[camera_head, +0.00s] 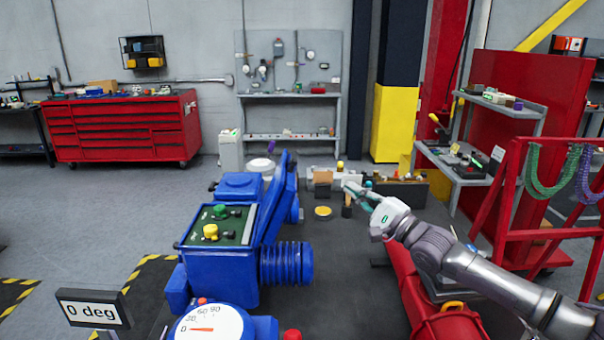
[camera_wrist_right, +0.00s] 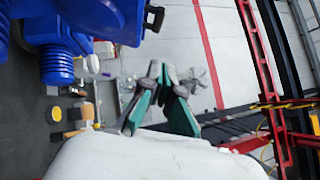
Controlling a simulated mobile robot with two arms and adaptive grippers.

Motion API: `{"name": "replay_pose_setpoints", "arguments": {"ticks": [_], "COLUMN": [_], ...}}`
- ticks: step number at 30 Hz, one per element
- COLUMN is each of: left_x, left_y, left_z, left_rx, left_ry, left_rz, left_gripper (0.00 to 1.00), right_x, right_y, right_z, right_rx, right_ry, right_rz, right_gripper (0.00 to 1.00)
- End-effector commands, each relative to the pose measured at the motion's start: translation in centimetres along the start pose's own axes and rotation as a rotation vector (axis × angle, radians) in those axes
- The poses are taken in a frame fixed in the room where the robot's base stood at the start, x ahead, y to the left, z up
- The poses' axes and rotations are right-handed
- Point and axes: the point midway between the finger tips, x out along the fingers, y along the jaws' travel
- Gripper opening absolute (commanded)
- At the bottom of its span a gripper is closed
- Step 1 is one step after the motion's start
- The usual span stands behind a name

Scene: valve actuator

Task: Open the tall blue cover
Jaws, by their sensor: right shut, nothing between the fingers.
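The blue valve actuator (camera_head: 215,265) stands in the lower middle of the head view. Its tall blue cover (camera_head: 279,195) stands up and leans along the right side of the dark green panel (camera_head: 219,224), whose green and yellow knobs are exposed. In the right wrist view a blue part with a black handle (camera_wrist_right: 153,18), likely the cover, shows at the top left. My right gripper (camera_head: 352,187) is to the right of the cover, apart from it. Its teal-padded fingers (camera_wrist_right: 166,88) are shut with nothing between them. My left gripper is not in view.
A dial (camera_head: 208,328) and a "0 deg" sign (camera_head: 93,308) stand at the front. Behind is a low bench (camera_head: 400,192) with small parts. A red frame (camera_head: 545,225) stands at the right. Open floor lies left of the actuator.

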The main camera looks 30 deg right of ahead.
Motion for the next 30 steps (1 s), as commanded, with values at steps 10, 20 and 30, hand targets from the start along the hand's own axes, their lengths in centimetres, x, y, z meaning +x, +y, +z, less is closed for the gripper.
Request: {"name": "replay_pose_setpoints", "arguments": {"ticks": [10, 20, 30], "left_x": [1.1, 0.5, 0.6], "left_y": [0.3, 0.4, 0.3], "left_z": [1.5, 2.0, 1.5], "left_rx": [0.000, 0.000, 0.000], "left_ry": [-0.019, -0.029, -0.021], "left_rz": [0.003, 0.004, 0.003], "left_gripper": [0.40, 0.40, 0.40], "right_x": [1.1, 6.0, 11.1], "right_y": [0.9, 0.7, 1.2], "right_z": [-0.3, -0.2, 1.1], "right_rx": [0.001, 0.001, 0.003], "right_ry": [-0.001, -0.001, -0.004], "right_rz": [-0.004, -0.005, -0.002], "right_gripper": [0.00, 0.00, 0.00]}}
